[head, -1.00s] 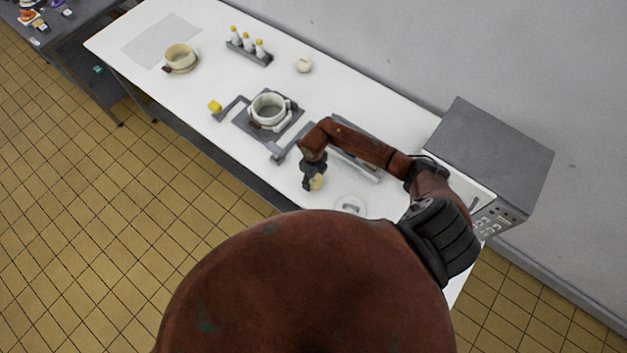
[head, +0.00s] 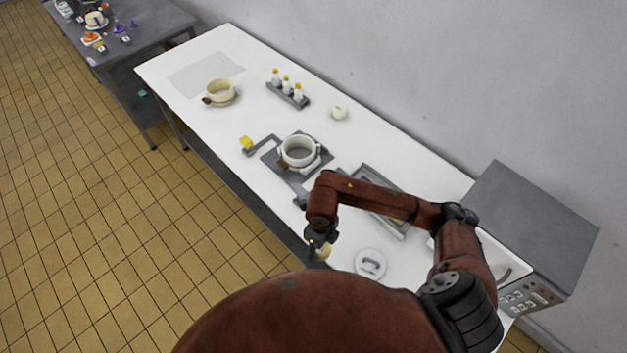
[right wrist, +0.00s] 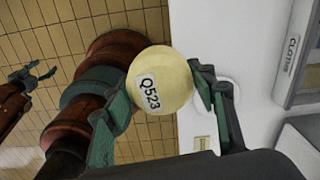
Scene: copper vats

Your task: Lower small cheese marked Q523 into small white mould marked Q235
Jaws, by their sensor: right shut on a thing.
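The small round pale-yellow cheese (right wrist: 160,82) shows its label Q523 in the right wrist view. My right gripper (head: 320,247) is shut on it, with a finger on either side. In the head view the cheese (head: 324,252) is partly hidden by the gripper, near the table's front edge. A white round mould (head: 284,152) stands open-topped on a grey plate up and left of the gripper, apart from it. A cream round mould (head: 214,97) stands farther left. Their tags are too small to read. My left gripper (right wrist: 36,76) shows dark and small in the right wrist view.
A yellow block (head: 246,142) tops a grey arm beside the plate. A bottle rack (head: 288,96), a white ball (head: 339,112), a grey tray (head: 399,230) and a white handled lid (head: 361,272) occupy the white table (head: 210,140). A grey box (head: 535,225) stands right.

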